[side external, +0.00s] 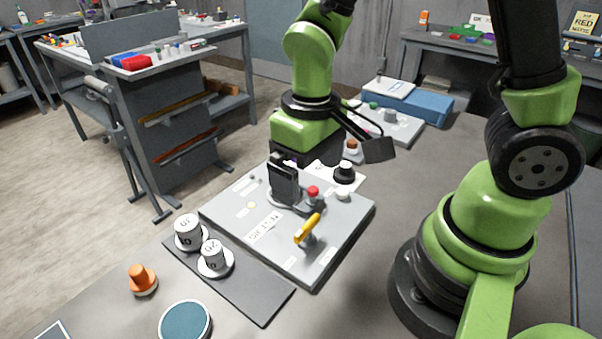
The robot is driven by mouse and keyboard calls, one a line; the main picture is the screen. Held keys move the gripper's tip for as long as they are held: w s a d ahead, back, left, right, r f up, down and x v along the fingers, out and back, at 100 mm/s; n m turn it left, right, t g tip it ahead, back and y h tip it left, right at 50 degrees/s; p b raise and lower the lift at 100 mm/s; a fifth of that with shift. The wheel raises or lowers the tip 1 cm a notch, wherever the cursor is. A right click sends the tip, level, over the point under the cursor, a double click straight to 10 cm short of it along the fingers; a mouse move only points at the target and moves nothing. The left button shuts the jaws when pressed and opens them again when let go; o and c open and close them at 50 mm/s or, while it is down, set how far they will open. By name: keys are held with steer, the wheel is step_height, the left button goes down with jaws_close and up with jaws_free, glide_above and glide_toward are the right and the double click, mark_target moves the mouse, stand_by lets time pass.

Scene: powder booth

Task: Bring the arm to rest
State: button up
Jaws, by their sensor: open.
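My gripper (286,182) hangs at the end of my green arm, above the back left part of a grey control panel (330,255). Its dark finger shows in front of a pale round part of the panel; I cannot tell whether it touches that part. I see nothing held in the jaws, which are open, though one finger is mostly hidden. A dark plate on thin bars sticks out to the right of my wrist. On the panel, a red button (313,191) is just right of my gripper, and a yellow lever (307,228) stands tilted nearer the camera.
An orange knob-like piece (142,279) and a teal disc (185,321) lie at front left. A black-topped knob (344,171) and a blue box (420,106) are behind. Bare table lies right of the panel.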

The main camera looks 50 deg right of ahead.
steer(key=s+d+r+m+t+y, duration=0.1)
steer(key=s+r+m+t, duration=0.1)
steer(key=r, duration=0.5)
steer(key=s+d+r+m+t+y, duration=0.1)
steer(key=s+r+t, duration=0.4)
steer(key=r, duration=0.3)
steer(key=shift+s+d+r+m, duration=0.3)
steer(key=shift+s+d+m, duration=0.1)
steer(key=shift+s, duration=0.2)
stand_by(0.5)
